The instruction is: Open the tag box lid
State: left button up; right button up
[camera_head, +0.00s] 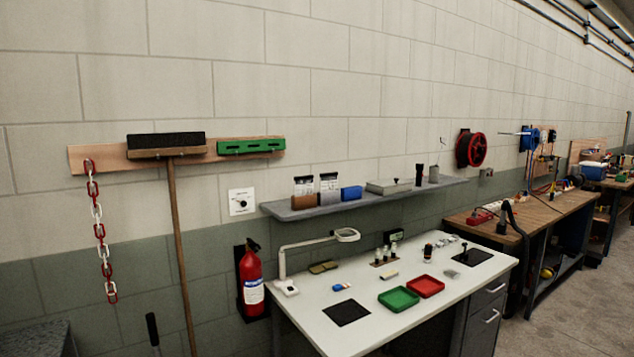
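No box in the camera_head view is clearly labelled as the tag box. A flat grey box (389,187) lies on the wall shelf and looks closed. A small blue box (351,193) sits on the shelf to its left. Further left, two small holders (303,199) with packets stand side by side. I cannot tell which of these is the tag box. Neither of my grippers is in view.
A white-topped workbench (328,287) stands below the grey shelf (290,212). It carries a green tray (398,299), a red tray (425,286) and a magnifier lamp (347,235). A fire extinguisher (251,279) hangs left of it. Wooden workbenches (540,220) stand to the right.

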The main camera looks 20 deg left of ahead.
aim_at(394, 181)
jog(key=i+u, duration=0.15)
jog(key=u, duration=0.6)
jog(key=i+l+u, duration=0.1)
jog(key=i+l, duration=0.15)
jog(key=i+l+u, duration=0.15)
jog(key=l, duration=0.2)
jog(key=i+l+u, duration=0.1)
jog(key=i+l, duration=0.2)
jog(key=i+l+u, duration=0.1)
jog(key=l, duration=0.3)
jog(key=i+l+u, duration=0.15)
jog(key=i+l, duration=0.1)
jog(key=l, duration=0.1)
